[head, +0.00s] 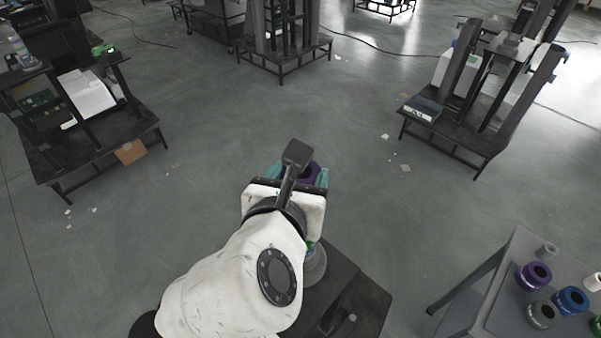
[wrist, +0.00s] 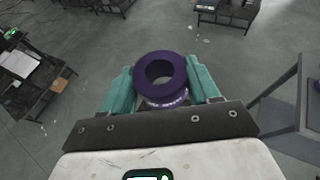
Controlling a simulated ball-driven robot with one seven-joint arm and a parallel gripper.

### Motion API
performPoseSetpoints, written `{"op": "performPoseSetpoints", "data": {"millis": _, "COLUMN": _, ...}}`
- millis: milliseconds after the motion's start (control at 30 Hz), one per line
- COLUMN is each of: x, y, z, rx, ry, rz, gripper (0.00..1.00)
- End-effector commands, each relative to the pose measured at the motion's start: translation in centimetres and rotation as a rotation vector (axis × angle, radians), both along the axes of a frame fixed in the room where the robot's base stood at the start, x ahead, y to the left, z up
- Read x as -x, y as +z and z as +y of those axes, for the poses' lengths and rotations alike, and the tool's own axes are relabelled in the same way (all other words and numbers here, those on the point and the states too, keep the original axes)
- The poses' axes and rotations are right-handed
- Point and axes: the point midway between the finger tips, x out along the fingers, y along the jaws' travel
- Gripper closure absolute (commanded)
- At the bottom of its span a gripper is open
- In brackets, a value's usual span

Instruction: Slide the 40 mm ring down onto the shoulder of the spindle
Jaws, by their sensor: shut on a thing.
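My gripper (wrist: 162,86) has its teal fingers closed on the two sides of a purple ring (wrist: 160,70). The ring is a thick collar with a round hole, and pale markings show on its near lower side. I cannot read its size. It is held in the air with open floor beyond it. In the head view the gripper (head: 307,178) and ring (head: 313,168) are partly hidden behind my wrist. I cannot make out the spindle or its shoulder in either view.
A grey table (head: 505,290) at lower right holds another purple ring (head: 533,276), a blue ring (head: 570,300), a dark grey ring (head: 540,315) and a small grey cylinder (head: 546,250). Dark carts stand at left (head: 100,150) and right (head: 455,135). The floor between is mostly clear.

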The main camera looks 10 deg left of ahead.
Motion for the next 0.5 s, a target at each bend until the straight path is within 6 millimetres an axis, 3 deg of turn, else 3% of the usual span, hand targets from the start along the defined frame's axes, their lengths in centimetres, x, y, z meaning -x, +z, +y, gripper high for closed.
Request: {"op": "performPoseSetpoints", "data": {"millis": 500, "x": 0.0, "y": -4.4, "z": -0.1, "rx": 0.001, "ry": -0.001, "rz": -0.001, "gripper": 0.78}}
